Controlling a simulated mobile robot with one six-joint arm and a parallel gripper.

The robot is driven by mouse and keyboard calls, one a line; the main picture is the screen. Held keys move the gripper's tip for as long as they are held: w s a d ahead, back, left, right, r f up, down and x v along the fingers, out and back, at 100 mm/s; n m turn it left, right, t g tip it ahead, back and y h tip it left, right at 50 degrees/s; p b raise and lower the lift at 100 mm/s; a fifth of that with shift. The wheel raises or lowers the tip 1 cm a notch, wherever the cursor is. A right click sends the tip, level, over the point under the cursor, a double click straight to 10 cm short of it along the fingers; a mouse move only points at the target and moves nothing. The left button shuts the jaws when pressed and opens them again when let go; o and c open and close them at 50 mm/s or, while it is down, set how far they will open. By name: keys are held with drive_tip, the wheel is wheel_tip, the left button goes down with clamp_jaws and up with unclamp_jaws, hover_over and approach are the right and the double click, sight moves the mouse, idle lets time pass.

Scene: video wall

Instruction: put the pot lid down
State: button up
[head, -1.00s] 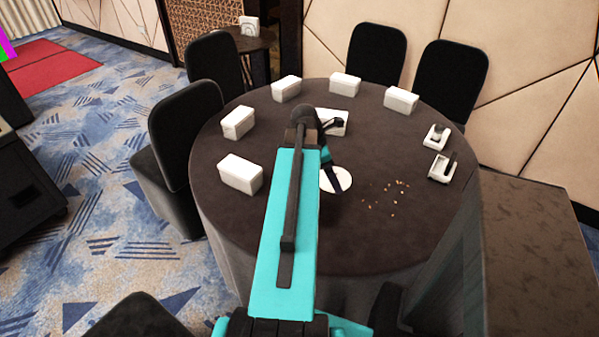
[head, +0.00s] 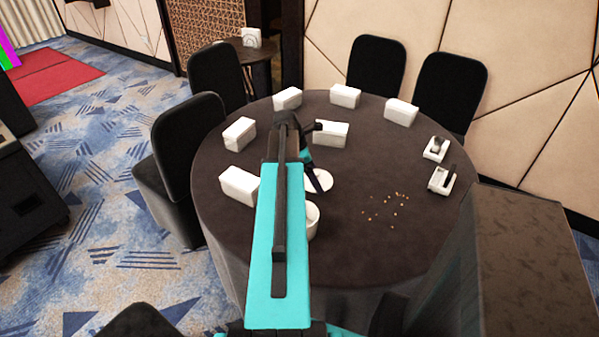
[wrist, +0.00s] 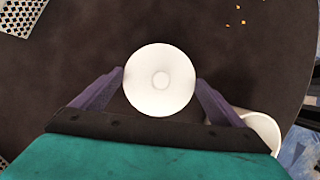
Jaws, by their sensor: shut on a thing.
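The pot lid is a round white disc with a small knob at its centre, seen from above in the wrist view (wrist: 160,92). My gripper (wrist: 160,83) is shut on it, one purple finger at each side. In the head view the lid (head: 321,180) shows beside my dark gripper fingers, over the dark round table (head: 400,245). I cannot tell whether it touches the tabletop. A white round pot (head: 313,224) stands nearer, partly hidden by my arm. Its open rim also shows at the lower right of the wrist view (wrist: 262,122), apart from the lid.
Several white boxes (head: 240,186) line the table's left and far edges. One box (head: 330,138) stands behind the lid. Two white holders (head: 440,180) are at the right. Small crumbs (head: 385,207) lie right of the lid. Black chairs (head: 375,80) surround the table.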

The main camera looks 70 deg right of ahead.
drive_tip(key=w+d, duration=0.1)
drive_tip(key=w, duration=0.1)
drive_tip(key=w+d+p, duration=0.1)
drive_tip(key=w, duration=0.1)
drive_tip(key=w+d, duration=0.1)
drive_tip(key=w, duration=0.2)
drive_tip(key=shift+d+f, duration=0.15)
drive_tip(key=shift+f, duration=0.2)
drive_tip(key=shift+f+p, duration=0.1)
drive_tip(key=shift+p, duration=0.2)
drive_tip(key=shift+s+f+p, duration=0.1)
drive_tip(key=shift+f+p, duration=0.45)
drive_tip(key=shift+f, duration=1.1)
drive_tip(key=shift+f, duration=0.1)
drive_tip(key=o, duration=0.8)
drive_tip(key=b+v, duration=0.2)
drive_tip(key=v, duration=1)
drive_tip(key=shift+b, duration=0.35)
